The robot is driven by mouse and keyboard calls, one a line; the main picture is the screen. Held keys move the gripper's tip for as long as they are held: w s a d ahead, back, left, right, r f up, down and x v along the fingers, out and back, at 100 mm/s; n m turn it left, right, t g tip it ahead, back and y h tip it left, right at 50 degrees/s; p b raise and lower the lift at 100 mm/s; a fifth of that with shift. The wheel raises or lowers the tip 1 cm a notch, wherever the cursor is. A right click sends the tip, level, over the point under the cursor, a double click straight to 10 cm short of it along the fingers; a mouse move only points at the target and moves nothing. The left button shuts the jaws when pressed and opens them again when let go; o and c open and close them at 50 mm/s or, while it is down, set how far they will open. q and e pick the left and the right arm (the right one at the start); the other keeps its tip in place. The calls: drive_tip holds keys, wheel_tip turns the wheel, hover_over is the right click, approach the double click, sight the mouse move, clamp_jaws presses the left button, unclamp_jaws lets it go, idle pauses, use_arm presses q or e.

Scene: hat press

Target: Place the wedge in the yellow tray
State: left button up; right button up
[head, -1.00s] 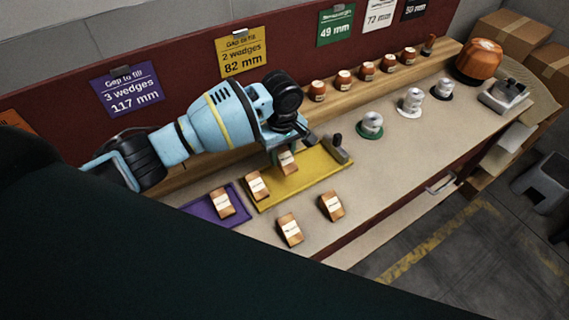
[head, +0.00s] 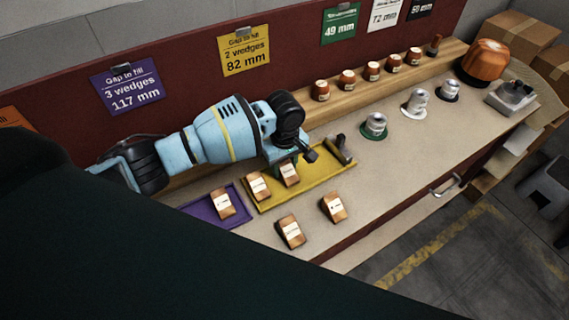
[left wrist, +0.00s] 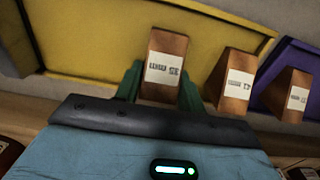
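My left gripper (head: 287,160) is low over the yellow tray (head: 320,179), its green fingers on both sides of a brown wedge (head: 290,174). In the left wrist view this wedge (left wrist: 162,68), labelled about 35 mm, sits between the fingers (left wrist: 160,88), which appear to touch it. It is within the yellow tray's outline, at or very near its floor; exact contact is unclear. A second wedge (head: 258,186) stands in the yellow tray to its left and also shows in the left wrist view (left wrist: 232,80). My right gripper is not in view.
A purple tray (head: 238,217) with one wedge (head: 221,204) adjoins on the left. Two loose wedges (head: 290,231) (head: 333,208) lie on the bench in front. A dark-handled block (head: 342,148) stands at the yellow tray's right end.

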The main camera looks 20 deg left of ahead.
sight(285, 163)
use_arm(q)
drive_tip(key=o, duration=0.4)
drive_tip(key=shift+c, duration=0.2)
wheel_tip(285, 163, up, 11)
drive_tip(key=shift+d+f+p, duration=0.1)
drive_tip(key=shift+p, duration=0.65)
drive_tip(key=shift+r, duration=0.75)
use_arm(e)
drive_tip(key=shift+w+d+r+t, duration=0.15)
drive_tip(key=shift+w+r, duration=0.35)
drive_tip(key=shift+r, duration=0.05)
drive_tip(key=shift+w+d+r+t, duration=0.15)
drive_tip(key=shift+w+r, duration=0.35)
